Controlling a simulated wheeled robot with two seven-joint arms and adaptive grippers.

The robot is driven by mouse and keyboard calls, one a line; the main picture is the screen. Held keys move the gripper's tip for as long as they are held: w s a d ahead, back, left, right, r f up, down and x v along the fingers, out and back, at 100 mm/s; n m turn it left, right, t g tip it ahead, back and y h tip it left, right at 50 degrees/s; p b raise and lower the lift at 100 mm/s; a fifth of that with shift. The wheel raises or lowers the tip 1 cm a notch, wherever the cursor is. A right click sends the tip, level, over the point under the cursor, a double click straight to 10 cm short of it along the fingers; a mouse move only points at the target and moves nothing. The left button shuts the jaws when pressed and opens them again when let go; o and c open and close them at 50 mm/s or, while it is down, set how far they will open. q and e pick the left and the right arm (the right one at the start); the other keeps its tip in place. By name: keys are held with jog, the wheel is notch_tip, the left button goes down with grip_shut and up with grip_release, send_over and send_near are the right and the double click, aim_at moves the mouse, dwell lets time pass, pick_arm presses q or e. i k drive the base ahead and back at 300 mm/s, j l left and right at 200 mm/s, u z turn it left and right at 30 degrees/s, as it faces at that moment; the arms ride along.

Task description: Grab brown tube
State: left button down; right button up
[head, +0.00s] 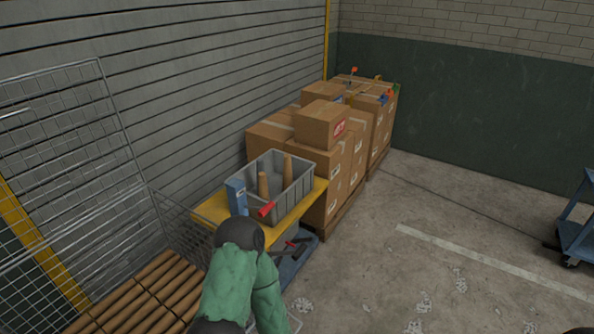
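Two brown tubes stand upright in a grey bin (300,194). The nearer brown tube (263,186) is towards the front of the bin, and the other brown tube (287,169) is farther right. Both rise near or above its rim, and their lower ends are hidden. A green arm of mine with a dark joint rises from the bottom edge, in front of the bin. I see no gripper that I can make out, and nothing visible touches the tubes.
The bin stands on a yellow surface (209,207) beside a blue box (236,195). A red object (266,209) is at its front. Stacked cartons (322,127) stand behind. Long brown rods or slats (140,297) lie lower left by wire mesh.

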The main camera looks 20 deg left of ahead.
aim_at(287, 179)
jog(key=i, duration=2)
jog(key=i+u, duration=0.25)
jog(key=i, duration=0.2)
jog(key=i+l+u, duration=0.55)
jog(key=i, duration=0.3)
jog(key=j, duration=0.05)
